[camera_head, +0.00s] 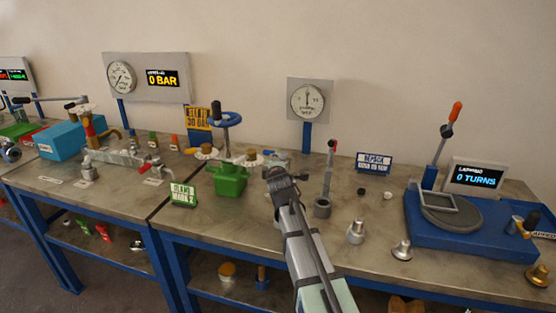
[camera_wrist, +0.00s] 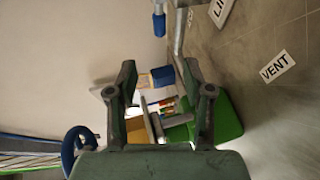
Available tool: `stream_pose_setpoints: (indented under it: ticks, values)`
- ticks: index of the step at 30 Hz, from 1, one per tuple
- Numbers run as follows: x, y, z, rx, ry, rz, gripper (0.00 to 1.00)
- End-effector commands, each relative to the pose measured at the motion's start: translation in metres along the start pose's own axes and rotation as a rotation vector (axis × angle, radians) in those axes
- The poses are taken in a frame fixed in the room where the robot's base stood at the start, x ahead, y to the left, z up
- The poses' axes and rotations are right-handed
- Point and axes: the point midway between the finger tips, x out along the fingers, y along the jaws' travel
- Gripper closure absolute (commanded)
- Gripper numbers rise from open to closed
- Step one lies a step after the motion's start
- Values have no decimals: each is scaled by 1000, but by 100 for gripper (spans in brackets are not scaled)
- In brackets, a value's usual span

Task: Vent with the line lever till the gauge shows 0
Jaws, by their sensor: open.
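My gripper (camera_head: 285,178) hangs over the middle bench, right of the green vessel (camera_head: 231,180) with the blue handwheel (camera_head: 225,118). In the wrist view my gripper (camera_wrist: 160,100) has its two fingers apart, with a grey metal fitting (camera_wrist: 156,125) visible between or beyond them; I see no contact. A VENT label (camera_wrist: 277,67) and a partly cut-off label starting "LI" (camera_wrist: 221,11) lie on the bench. A grey rod (camera_wrist: 180,30) stands near them; I cannot tell if it is the line lever. The left display (camera_head: 162,78) reads 0 BAR, beside a round gauge (camera_head: 121,76).
A second round gauge (camera_head: 307,101) stands behind my gripper. A red-tipped upright lever (camera_head: 328,172) stands just right of it. Loose metal fittings (camera_head: 356,232) lie at the front. A blue turntable fixture (camera_head: 470,235) fills the right end.

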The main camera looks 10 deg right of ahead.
Motion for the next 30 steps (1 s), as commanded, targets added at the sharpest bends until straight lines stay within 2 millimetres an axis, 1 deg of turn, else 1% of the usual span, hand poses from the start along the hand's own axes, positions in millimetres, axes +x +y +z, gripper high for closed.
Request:
stream_pose_setpoints:
  ticks: [5, 8, 18, 24, 30]
  values:
    - [20, 2, 0, -1, -1, -1, 49]
    - [38, 3, 0, 0, -1, -1, 49]
    - [106, 3, 0, 1, -1, -1, 49]
    - [141, 3, 0, 1, -1, -1, 49]
    - [164, 2, 0, 1, 0, -1, 49]
